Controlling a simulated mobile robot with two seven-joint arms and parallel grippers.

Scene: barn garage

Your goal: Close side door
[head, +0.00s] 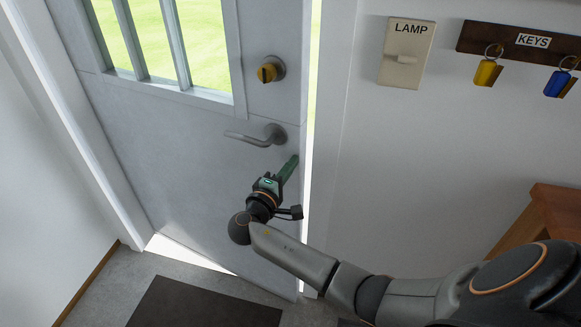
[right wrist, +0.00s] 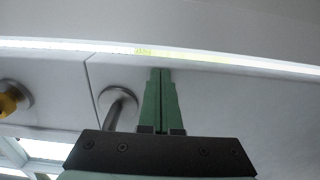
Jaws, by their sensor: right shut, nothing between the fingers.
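The side door (head: 180,150) is grey with a barred window in its upper part. It stands slightly ajar, with a bright gap along its right edge and at the bottom left. Its lever handle (head: 257,136) sits below a yellow lock knob (head: 268,72). My right gripper (head: 290,165) is shut and empty, its green fingers by the door's right edge, below the handle. In the right wrist view the closed fingers (right wrist: 160,75) point toward the bright gap beside the handle (right wrist: 118,105). I cannot tell whether they touch the door. My left gripper is not in view.
A lamp switch (head: 406,55) and a key rack (head: 520,40) with yellow and blue key tags are on the wall right of the door. A wooden piece of furniture (head: 535,225) stands at the right. A dark mat (head: 200,305) lies on the floor before the door.

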